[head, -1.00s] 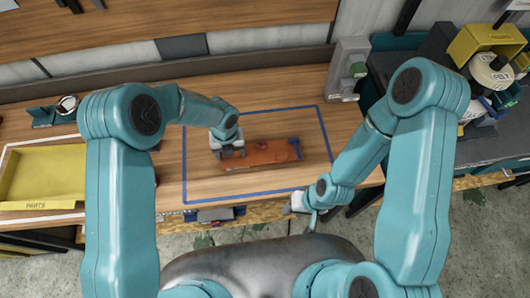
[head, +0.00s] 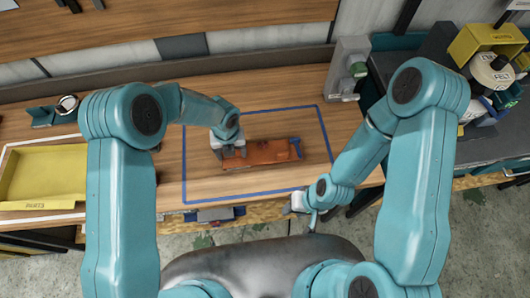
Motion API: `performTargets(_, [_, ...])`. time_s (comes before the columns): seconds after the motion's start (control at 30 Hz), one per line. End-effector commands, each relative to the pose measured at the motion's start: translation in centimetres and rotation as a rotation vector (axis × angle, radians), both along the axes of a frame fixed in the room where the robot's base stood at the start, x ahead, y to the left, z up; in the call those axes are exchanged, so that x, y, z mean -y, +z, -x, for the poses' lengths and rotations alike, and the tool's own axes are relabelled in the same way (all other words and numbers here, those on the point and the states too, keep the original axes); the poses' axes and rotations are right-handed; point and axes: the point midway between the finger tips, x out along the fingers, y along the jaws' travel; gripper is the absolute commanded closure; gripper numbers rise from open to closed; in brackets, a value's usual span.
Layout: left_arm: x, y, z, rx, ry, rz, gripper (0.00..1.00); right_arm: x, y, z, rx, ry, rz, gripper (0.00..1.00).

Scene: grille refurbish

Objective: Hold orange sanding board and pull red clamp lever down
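The orange sanding board (head: 265,157) lies on the wooden bench inside a blue taped rectangle. A small dark red part on its top, near the middle, may be the clamp lever (head: 263,146); it is too small to tell its angle clearly. My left gripper (head: 230,154) is at the board's left end, with its fingers at or over that end. It is too small to tell whether they are closed on it. My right gripper (head: 305,205) is off the bench's front edge, to the lower right of the board, apart from it.
A yellow parts tray (head: 45,205) sits at the left of the bench. A grey upright device (head: 347,70) stands behind the board to the right. A dark side bench with a yellow bin (head: 488,45) is at the far right. Bare wood surrounds the board inside the blue outline.

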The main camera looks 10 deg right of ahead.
Motion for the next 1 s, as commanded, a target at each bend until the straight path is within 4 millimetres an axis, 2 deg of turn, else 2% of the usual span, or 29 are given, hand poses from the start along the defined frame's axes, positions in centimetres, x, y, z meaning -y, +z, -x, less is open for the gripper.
performTargets(1.0, [-0.02, -0.55, 0.06, -0.002, 0.002, 0.000, 0.95, 0.01, -0.43, 0.00, 0.000, 0.000, 0.000, 0.62])
